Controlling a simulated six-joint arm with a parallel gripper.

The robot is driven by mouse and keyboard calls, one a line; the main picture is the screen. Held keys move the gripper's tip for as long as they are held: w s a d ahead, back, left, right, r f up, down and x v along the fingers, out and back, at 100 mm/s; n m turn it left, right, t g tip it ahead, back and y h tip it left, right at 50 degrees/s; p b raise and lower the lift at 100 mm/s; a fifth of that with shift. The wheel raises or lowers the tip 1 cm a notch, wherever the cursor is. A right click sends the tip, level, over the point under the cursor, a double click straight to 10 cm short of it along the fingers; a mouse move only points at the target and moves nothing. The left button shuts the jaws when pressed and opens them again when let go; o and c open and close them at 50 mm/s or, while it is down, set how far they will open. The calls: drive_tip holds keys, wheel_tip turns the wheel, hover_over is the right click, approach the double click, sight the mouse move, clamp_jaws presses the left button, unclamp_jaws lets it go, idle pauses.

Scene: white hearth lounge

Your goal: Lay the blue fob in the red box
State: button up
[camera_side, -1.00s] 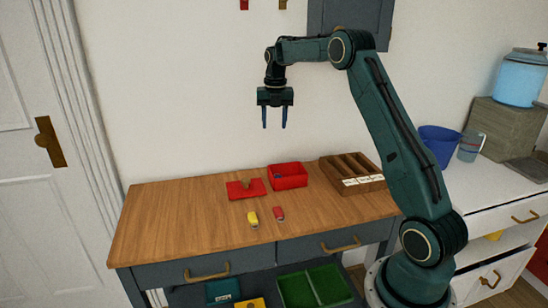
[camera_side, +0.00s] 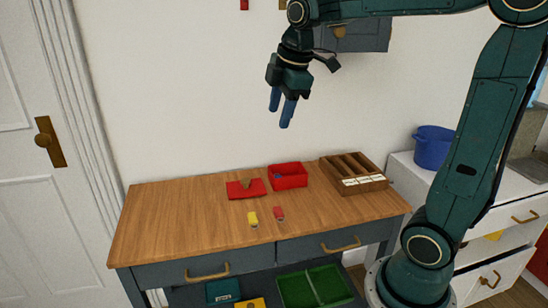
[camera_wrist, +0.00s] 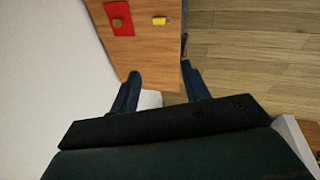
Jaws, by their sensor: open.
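The red box (camera_side: 297,181) is an open tray near the back of the wooden table. A small blue thing (camera_side: 279,177), apparently the blue fob, shows inside it at the left; its lower part is hidden by the front wall. My gripper (camera_side: 280,116) is open and empty, high above the table and tilted. Its two blue fingers also show in the wrist view (camera_wrist: 160,72), apart with nothing between them. The red box is not visible in the wrist view.
A red mat (camera_side: 236,192) with a small brown thing lies left of the box. A yellow fob (camera_side: 253,218) and a red fob (camera_side: 279,213) lie in front. A wooden compartment tray (camera_side: 372,186) stands at the right. The table's left part is clear.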

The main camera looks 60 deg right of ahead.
drive_tip(key=s+a+f+m+t, duration=0.1)
drive_tip(key=s+a+m, duration=0.3)
drive_tip(key=s, duration=0.4)
drive_tip(key=s+a+f+m+t, duration=0.1)
drive_tip(key=s+a+f+m, duration=0.3)
drive_tip(key=s+m, duration=0.2)
drive_tip(key=s, duration=0.2)
drive_tip(key=shift+s+a+m+y, duration=0.25)
drive_tip(key=shift+s+m+y, duration=0.05)
drive_tip(key=shift+y, duration=0.1)
